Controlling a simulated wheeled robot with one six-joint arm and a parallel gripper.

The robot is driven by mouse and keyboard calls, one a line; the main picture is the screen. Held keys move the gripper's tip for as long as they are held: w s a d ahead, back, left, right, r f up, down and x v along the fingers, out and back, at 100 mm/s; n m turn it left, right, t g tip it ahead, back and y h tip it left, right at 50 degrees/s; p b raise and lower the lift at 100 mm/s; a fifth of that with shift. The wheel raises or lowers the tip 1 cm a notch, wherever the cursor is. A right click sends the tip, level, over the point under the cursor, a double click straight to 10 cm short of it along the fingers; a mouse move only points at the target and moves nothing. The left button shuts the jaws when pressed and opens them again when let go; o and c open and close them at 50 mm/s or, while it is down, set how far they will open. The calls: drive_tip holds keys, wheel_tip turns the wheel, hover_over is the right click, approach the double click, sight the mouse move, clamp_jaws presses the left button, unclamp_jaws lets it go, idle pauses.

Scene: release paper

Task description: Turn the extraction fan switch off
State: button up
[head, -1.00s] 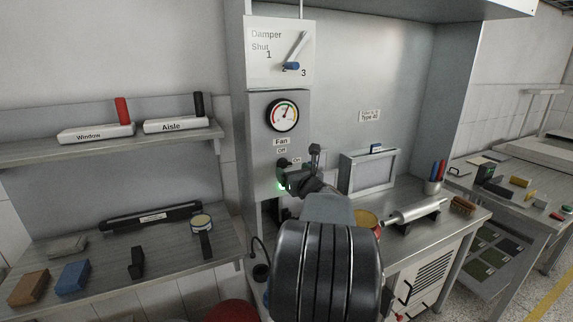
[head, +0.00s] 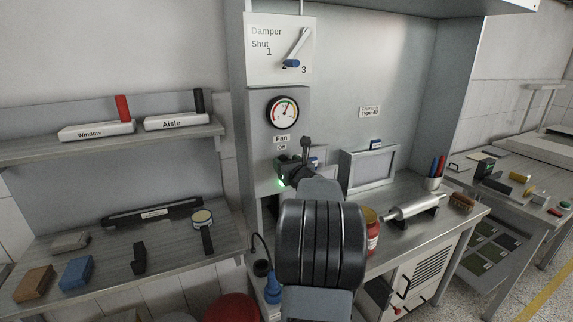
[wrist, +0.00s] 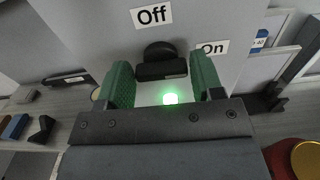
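The fan switch is a black knob (wrist: 160,68) on the grey panel in the wrist view. It lies below the "Off" label (wrist: 152,15) and left of the "On" label (wrist: 213,48). My gripper (wrist: 160,85) is open, with one green finger on each side of the knob. The gaps are small, and I cannot tell whether either finger touches it. A green light (wrist: 170,98) glows just below the knob. In the head view my gripper (head: 287,172) is at the panel under the "Fan" label (head: 281,139) and hides the switch.
A damper lever with a blue grip (head: 291,63) and a gauge (head: 283,112) are above the switch. A small framed stand (head: 369,170), a red jar (head: 372,235) and a metal roller (head: 412,209) are on the bench at right. A shelf (head: 190,139) is at left.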

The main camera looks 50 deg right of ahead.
drive_tip(key=c, duration=0.5)
drive_tip(key=shift+f+b, duration=0.1)
drive_tip(key=shift+b, duration=0.25)
drive_tip(key=shift+w+a+f+n+b, duration=0.1)
drive_tip(key=shift+a+f+n+b, duration=0.05)
drive_tip(key=shift+n+b, duration=4.9)
drive_tip(key=shift+a+f+n+b, duration=0.1)
drive_tip(key=shift+n+b, duration=3.75)
drive_tip(key=shift+b, duration=2.3)
